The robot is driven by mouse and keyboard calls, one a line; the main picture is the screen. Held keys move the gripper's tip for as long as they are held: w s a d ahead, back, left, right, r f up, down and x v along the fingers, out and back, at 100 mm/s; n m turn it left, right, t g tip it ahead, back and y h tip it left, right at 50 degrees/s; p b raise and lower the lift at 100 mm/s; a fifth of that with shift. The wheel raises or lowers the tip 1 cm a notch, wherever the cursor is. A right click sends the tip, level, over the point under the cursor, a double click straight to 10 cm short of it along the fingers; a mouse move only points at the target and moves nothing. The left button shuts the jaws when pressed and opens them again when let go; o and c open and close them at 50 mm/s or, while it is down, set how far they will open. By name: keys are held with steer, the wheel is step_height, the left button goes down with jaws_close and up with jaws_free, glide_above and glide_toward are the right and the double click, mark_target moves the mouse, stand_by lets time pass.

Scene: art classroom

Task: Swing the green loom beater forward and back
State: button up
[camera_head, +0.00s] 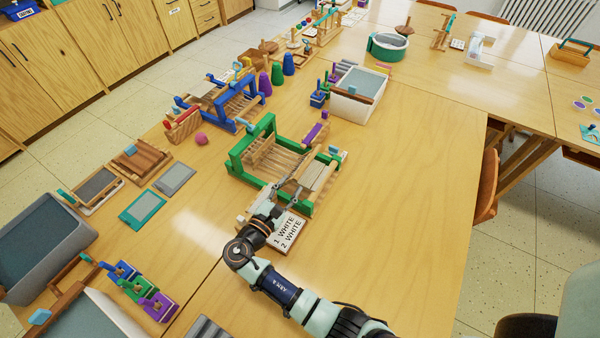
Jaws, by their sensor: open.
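A green loom (238,172) stands on the table near the picture's centre, with pale threads across its frame. An upright green bar (258,134), which looks like the beater, stands at its left side. At this size I cannot tell whether a fingertip touches the loom.
A card reading "1 WHITE 2 WHITE" (288,232) lies beside my wrist. A blue loom (222,118) stands behind to the left, near a pink ball (201,139). A white bin (346,106) stands behind. The table to the right is clear.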

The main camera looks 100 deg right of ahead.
mark_target(302, 168)
steer(key=b+x, duration=0.2)
steer(key=x, duration=0.5)
steer(key=shift+s+d+f, duration=0.1)
steer(key=shift+s+d, duration=0.15)
steer(key=shift+d, duration=0.05)
jaws_close()
steer(key=shift+w, duration=0.1)
